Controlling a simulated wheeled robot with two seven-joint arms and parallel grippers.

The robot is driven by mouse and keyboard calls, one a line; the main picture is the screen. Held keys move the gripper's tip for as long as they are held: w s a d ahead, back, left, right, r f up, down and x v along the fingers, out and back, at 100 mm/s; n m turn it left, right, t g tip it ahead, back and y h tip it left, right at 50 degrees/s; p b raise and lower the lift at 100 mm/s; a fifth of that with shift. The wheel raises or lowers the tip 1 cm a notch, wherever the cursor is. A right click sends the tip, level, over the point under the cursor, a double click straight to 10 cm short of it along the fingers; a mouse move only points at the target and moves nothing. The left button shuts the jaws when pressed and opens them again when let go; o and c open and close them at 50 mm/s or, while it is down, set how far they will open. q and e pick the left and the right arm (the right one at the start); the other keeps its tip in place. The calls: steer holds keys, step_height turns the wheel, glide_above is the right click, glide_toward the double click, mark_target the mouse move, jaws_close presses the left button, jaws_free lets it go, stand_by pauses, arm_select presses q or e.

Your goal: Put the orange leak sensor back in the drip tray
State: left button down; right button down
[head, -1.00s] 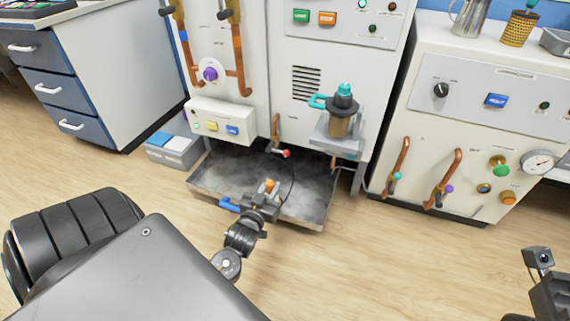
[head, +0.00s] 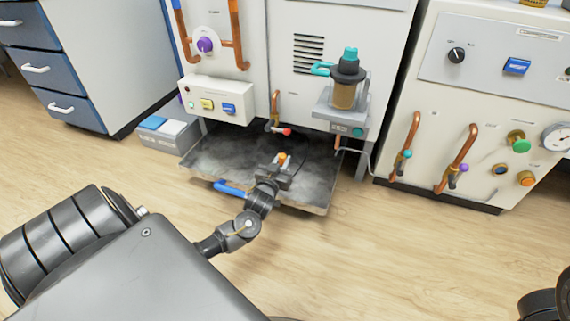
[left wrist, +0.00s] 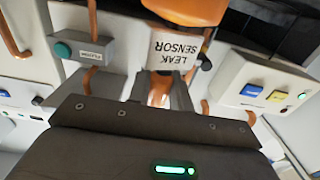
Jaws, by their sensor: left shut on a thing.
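The orange leak sensor (head: 281,158) is in my left gripper (head: 276,172). In the left wrist view, the sensor (left wrist: 185,12) has an orange body and a white label reading "LEAK SENSOR". The jaws (left wrist: 160,90) are shut on its lower part. The drip tray (head: 215,160) is a wide, shallow, dark grey-stained metal tray on the floor under the white machine. In the head view my left gripper and the sensor are over the front middle of the tray. I cannot tell whether the sensor touches the tray floor. My right gripper is out of view.
A red-tipped copper valve (head: 285,131) hangs over the tray's back. A blue handle (head: 230,188) is at its front edge. A filter cup (head: 345,92) on a bracket juts out above its right side. A grey box (head: 165,135) stands to the left. The floor in front is clear.

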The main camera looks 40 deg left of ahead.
arm_select(q)
steer(key=shift+w+a+f+b, duration=0.15)
steer(key=shift+w+f+b, duration=0.2)
steer(key=shift+w+f, duration=0.4)
steer(key=shift+w+f, duration=0.1)
steer(key=shift+f, duration=0.05)
steer(key=f+b, duration=0.3)
steer(key=shift+w+a+f+b, duration=0.15)
steer(key=shift+w+f+b, duration=0.1)
steer(key=shift+b, duration=0.15)
steer(key=shift+f+b, duration=0.3)
steer(key=shift+r, duration=0.2)
